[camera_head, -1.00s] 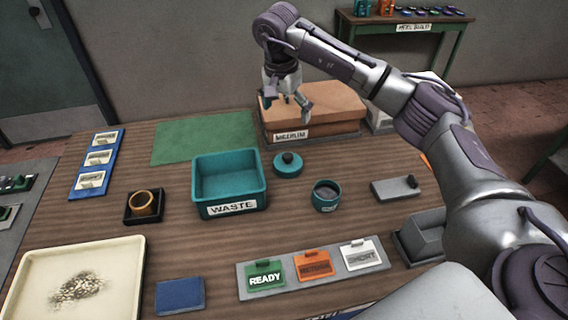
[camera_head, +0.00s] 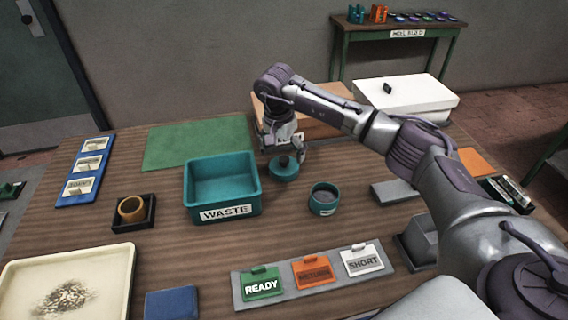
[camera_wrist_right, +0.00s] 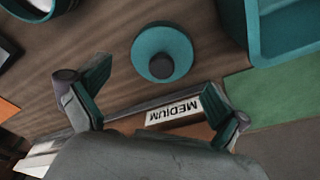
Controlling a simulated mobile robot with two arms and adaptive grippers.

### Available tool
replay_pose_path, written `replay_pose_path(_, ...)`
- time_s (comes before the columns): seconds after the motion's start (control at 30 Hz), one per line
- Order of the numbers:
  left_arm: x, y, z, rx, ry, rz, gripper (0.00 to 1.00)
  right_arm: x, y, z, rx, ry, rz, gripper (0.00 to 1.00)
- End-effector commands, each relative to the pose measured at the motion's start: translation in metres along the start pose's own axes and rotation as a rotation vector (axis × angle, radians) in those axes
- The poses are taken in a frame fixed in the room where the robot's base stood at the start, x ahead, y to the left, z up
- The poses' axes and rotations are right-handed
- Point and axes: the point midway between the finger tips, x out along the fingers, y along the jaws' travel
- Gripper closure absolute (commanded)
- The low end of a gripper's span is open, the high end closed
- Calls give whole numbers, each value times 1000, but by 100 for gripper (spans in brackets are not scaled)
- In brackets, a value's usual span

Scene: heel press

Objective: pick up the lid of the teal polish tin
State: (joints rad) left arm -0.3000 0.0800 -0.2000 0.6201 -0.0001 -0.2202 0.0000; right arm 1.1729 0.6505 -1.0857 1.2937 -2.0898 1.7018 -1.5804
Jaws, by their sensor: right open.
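The teal lid (camera_head: 284,170) with a dark round knob lies on the table, just right of the teal waste bin. It also shows in the right wrist view (camera_wrist_right: 162,52), beyond the fingertips. The teal polish tin (camera_head: 324,199), open with dark contents, stands apart to the lid's right and nearer me. Part of it shows at the upper left of the wrist view (camera_wrist_right: 32,8). My right gripper (camera_head: 283,150) is at the lid's far side in the head view. Its fingers (camera_wrist_right: 155,85) are spread and empty, with the lid not between them. My left gripper is not in view.
The teal waste bin (camera_head: 253,203) stands close left of the lid. A brown box labelled MEDIUM (camera_head: 320,128) is behind my right gripper. A green mat (camera_head: 165,146) lies at the back left. A tag rack (camera_head: 330,290) with READY and SHORT tags is in front.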

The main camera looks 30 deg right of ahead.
Motion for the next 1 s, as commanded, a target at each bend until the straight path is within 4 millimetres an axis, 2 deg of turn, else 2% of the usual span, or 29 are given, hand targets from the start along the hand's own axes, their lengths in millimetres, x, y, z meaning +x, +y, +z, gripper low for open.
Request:
replay_pose_path(0.17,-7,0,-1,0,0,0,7,11,0,0,0,-1,2,0)
replay_pose_path(0.3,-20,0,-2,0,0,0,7,31,-2,1,1,-3,3,0)
replay_pose_path(0.47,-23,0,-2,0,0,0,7,52,-2,0,1,-1,1,0)
replay_pose_path(0.73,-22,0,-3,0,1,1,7,57,-3,0,0,1,-1,0)
replay_pose_path(0.77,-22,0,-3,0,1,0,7,57,-3,0,0,1,-1,2)
replay_pose_path(0.93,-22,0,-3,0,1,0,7,57,-3,0,0,1,-1,30)
replay_pose_path(1.0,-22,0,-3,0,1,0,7,57,-3,0,0,1,-1,32)
